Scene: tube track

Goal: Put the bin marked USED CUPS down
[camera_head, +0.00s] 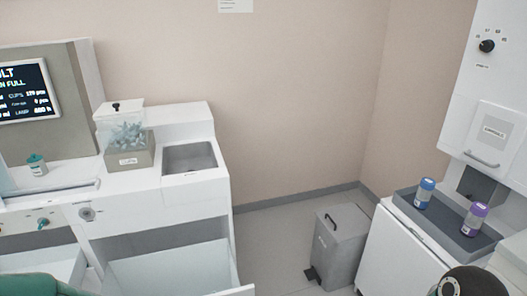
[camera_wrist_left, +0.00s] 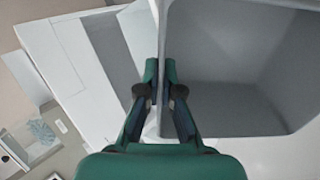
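In the left wrist view a grey open-topped bin (camera_wrist_left: 235,60) fills the upper right, and its inside looks empty. My left gripper (camera_wrist_left: 162,75) has one finger on each side of the bin's thin wall and is shut on it. No marking shows on the part of the bin in view, and its underside is hidden. I cannot make out this bin in the head view, where only a green part of my left arm shows at the bottom left. My right gripper is out of view.
A white cabinet has an open drawer or flap (camera_head: 165,268) at the bottom. A lidded grey pedal bin (camera_head: 338,243) stands on the floor near the corner. Floor (camera_head: 275,240) between is clear.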

